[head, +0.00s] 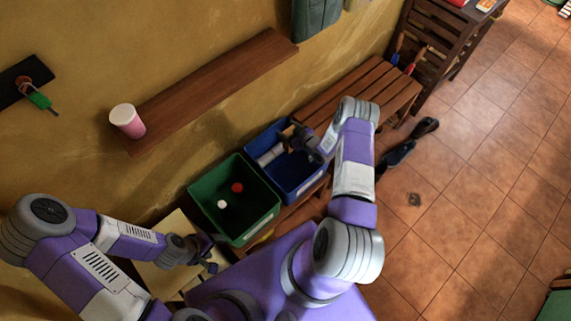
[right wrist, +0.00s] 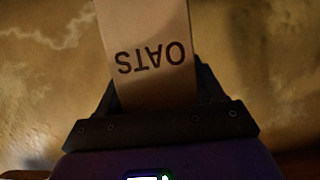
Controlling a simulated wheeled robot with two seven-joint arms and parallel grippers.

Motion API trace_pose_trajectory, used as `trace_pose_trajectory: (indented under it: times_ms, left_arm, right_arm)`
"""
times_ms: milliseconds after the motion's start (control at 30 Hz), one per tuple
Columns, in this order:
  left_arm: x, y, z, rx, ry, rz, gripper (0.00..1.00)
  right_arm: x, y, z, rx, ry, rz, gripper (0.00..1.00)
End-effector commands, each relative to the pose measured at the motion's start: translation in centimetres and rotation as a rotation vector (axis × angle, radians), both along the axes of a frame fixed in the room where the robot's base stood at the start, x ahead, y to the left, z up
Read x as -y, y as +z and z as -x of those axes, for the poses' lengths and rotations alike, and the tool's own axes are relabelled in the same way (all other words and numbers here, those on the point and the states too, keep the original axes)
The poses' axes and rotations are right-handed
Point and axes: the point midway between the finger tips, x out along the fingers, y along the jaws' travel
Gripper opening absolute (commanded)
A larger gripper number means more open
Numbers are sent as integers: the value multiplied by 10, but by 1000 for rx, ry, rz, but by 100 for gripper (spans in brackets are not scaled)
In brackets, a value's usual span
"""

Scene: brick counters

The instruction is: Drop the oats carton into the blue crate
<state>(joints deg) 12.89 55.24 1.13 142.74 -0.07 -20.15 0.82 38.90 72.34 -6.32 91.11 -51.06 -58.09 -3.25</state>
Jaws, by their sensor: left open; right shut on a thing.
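The oats carton (right wrist: 150,40) is a tan box with "OATS" printed upside down in the right wrist view. My right gripper (right wrist: 157,92) is shut on it, with a dark finger on each side. In the head view my right gripper (head: 297,138) is over the blue crate (head: 311,183), near its back edge. The carton is hard to make out there beside the fingers. A pale cylindrical item (head: 270,155) lies inside the blue crate at its left. My left gripper (head: 212,258) is open and empty, below the green crate.
A green crate (head: 262,221) holding a red item (head: 237,187) and a white item (head: 222,204) stands left of the blue crate. A wooden bench (head: 372,88) is behind to the right. Dark shoes (head: 405,148) lie on the tiled floor.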

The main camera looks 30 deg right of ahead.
Motion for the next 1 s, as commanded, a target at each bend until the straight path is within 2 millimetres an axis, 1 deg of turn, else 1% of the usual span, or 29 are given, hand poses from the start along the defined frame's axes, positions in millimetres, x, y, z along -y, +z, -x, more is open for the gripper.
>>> trace_pose_trajectory:
  times_ms: [33, 233, 333, 567, 600, 767, 800, 1000]
  left_arm:
    - [0, -8, 0, 0, 0, 0, 63]
    - [0, -23, 0, 0, 0, 0, 63]
    - [0, -25, 0, 0, 0, 0, 63]
    - [0, -24, 0, 0, 0, 0, 63]
    - [0, -24, 0, 0, 0, 0, 63]
    - [0, -24, 0, 0, 0, 0, 63]
    - [0, -24, 0, 1, 0, 0, 63]
    - [0, -24, 0, 1, 0, 0, 63]
  right_arm:
    - [0, -10, 0, 0, 0, 0, 24]
    - [0, -31, 0, 0, 0, 1, 24]
    - [0, -35, 0, 1, 0, 1, 24]
    - [0, -34, 0, 1, 0, 1, 24]
    - [0, -34, 0, 1, 0, 1, 70]
    - [0, -34, -1, 1, 0, 1, 95]
    - [0, -34, 0, 1, 0, 1, 97]
    - [0, -34, 0, 1, 0, 1, 97]
